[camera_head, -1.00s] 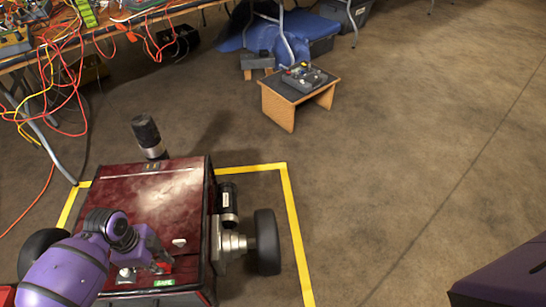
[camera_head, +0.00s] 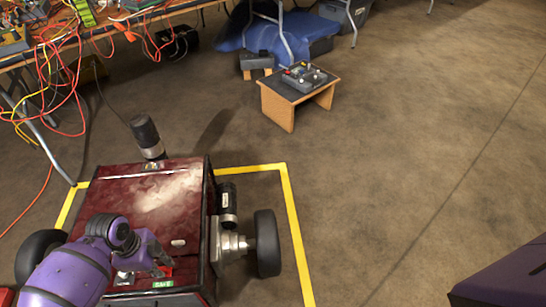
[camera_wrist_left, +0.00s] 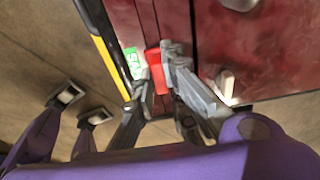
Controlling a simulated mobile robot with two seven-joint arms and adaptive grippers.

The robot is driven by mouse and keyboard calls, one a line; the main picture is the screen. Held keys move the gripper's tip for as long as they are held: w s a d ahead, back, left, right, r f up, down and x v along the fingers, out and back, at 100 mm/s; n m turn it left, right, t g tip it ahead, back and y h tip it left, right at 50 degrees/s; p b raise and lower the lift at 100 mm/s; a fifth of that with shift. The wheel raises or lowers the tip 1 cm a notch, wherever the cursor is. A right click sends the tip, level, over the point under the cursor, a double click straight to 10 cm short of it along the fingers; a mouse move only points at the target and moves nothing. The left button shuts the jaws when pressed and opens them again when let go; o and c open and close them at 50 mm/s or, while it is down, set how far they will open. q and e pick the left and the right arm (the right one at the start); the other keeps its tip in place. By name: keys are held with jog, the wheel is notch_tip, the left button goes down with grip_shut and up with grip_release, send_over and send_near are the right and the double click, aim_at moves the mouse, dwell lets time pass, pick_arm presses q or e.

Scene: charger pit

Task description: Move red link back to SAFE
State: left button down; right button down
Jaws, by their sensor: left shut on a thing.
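The red link (camera_wrist_left: 153,57) shows in the left wrist view between the fingers of my left gripper (camera_wrist_left: 160,75), which is shut on it. In the head view my left gripper (camera_head: 160,268) reaches down to the front of the dark red wheeled robot (camera_head: 150,200), and a bit of the red link (camera_head: 166,272) shows beside it. The green SAFE label (camera_head: 163,284) is on the robot's front edge, just below the red link. It also shows in the left wrist view (camera_wrist_left: 133,63), left of the red link. Fingers partly hide the link. My right gripper is out of view.
Yellow tape (camera_head: 293,225) marks the floor around the robot. A small wooden stand (camera_head: 277,108) with a control box (camera_head: 303,75) is beyond it. A table with tangled cables (camera_head: 60,60) is at the back left. The floor on the right is open.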

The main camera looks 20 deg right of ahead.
pick_arm(q)
jog(key=shift+f, duration=0.2)
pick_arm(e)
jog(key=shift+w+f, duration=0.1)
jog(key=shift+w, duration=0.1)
pick_arm(q)
jog(key=c, duration=1.7)
grip_release()
jog(key=shift+r, duration=0.15)
jog(key=r, duration=0.7)
jog(key=a+r, duration=0.1)
jog(key=r, duration=0.3)
jog(key=shift+w+a+r, duration=0.1)
jog(key=shift+w+r, duration=0.25)
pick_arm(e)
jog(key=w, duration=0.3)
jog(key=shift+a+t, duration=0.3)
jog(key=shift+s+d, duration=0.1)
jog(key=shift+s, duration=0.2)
